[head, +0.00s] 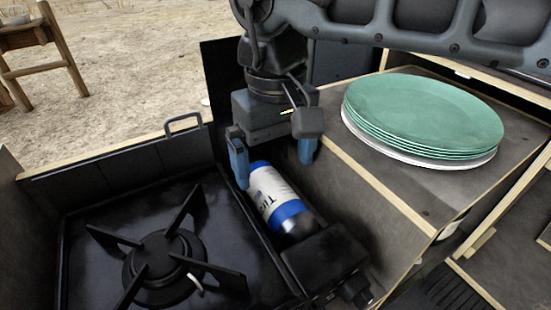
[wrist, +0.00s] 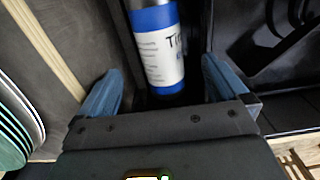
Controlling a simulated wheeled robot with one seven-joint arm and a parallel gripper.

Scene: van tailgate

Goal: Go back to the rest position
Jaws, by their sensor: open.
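My gripper (head: 272,165) is open and points down over the narrow bay beside the stove. Its two blue fingers stand apart, and nothing is held between them. A white and blue gas canister (head: 272,195) lies in that bay, below and between the fingers. In the wrist view the canister (wrist: 160,50) shows beyond the gripper's fingers (wrist: 162,90), with part of its printed label readable. Its far end is cut off by the top edge of the wrist view.
A black stove (head: 165,250) with a burner is left of the bay. A stack of green plates (head: 423,112) stands on the wooden counter (head: 365,165) at right. A wooden chair (head: 45,50) stands on the sandy ground. My arm crosses above the plates.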

